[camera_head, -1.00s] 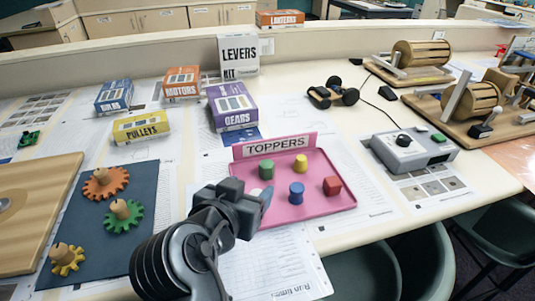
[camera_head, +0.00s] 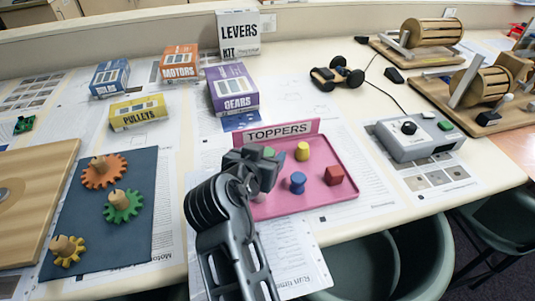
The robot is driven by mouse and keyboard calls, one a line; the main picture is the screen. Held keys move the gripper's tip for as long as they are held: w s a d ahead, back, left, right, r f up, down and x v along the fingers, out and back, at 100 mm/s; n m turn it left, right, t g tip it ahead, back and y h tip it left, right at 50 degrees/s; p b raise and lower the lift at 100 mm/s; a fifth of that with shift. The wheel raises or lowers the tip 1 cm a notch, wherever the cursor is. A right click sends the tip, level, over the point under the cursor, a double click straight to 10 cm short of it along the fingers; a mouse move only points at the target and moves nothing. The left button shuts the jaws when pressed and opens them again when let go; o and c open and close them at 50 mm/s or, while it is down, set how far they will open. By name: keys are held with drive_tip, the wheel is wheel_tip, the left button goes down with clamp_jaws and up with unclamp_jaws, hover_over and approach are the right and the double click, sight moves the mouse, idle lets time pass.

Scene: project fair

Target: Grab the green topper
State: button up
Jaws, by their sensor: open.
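The pink tray labelled TOPPERS (camera_head: 320,205) lies on the table. The green topper (camera_head: 268,152) is in its back left part, mostly hidden behind my gripper, with only a small green patch showing. My gripper (camera_head: 272,162) is open over the tray's left side, right at the green topper. I cannot tell whether the topper is between the fingers. A yellow topper (camera_head: 303,151), a blue topper (camera_head: 297,182) and a red topper (camera_head: 334,175) stand in the tray to the right of my gripper.
A purple gears box (camera_head: 233,90) stands behind the tray. A grey control box (camera_head: 418,140) is to the right. A dark mat (camera_head: 85,225) with wooden-pegged gears lies to the left. Green chairs (camera_head: 365,265) are below the table's front edge.

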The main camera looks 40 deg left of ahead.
drive_tip(key=shift+w+f, duration=0.1)
drive_tip(key=c, duration=1.1)
